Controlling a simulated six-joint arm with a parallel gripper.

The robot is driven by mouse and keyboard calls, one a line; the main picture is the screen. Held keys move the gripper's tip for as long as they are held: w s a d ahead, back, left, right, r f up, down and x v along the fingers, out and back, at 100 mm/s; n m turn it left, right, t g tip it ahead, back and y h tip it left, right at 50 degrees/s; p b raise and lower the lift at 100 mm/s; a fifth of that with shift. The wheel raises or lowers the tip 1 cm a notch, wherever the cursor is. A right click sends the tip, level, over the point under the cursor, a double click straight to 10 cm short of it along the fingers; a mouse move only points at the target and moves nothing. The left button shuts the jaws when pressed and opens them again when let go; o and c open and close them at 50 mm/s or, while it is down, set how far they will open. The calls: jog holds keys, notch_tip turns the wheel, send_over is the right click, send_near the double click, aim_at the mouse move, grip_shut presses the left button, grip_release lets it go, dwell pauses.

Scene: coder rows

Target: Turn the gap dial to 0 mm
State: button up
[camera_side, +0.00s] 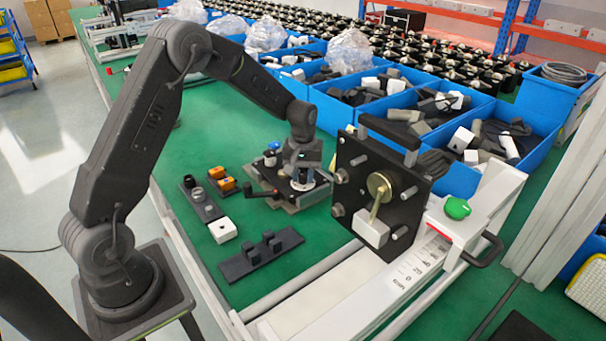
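My gripper (301,168) points down over a dark metal fixture (258,193) on the green bench. Its fingertips are at or just above a pale round part of that fixture. The fingers are small and blend with the fixture, so I cannot tell whether they are shut or touching. No dial is clearly labelled as the gap dial. A green knob (457,208) sits on a white block (446,229) at right, well away from my gripper. A printed scale strip (415,268) runs along the white rail below it; its reading is too small to tell.
A black upright plate (350,190) with a brass disc (379,186) stands just right of my gripper. Blue bins (467,182) of parts fill the back right. A black bracket (260,254) and a white block (223,230) lie in front.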

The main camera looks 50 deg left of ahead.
aim_at(303, 176)
jog(key=o, duration=0.4)
jog(key=shift+c, duration=0.2)
notch_tip(303, 176, up, 14)
jog(key=shift+f, duration=0.1)
dwell(0.4)
jog(key=s+d+r+m+t, duration=0.2)
jog(key=s+d+r, duration=0.3)
jog(key=s, duration=0.2)
jog(key=s+d+r+m+t, duration=0.1)
jog(key=s+d+r+m, duration=0.25)
jog(key=s, duration=0.35)
jog(key=s+d+f+m+t, duration=0.1)
jog(key=s+d, duration=0.4)
jog(key=s, duration=0.7)
jog(key=m+t, duration=0.1)
jog(key=m, duration=0.1)
jog(key=shift+m+t, duration=0.3)
jog(key=shift+m, duration=0.05)
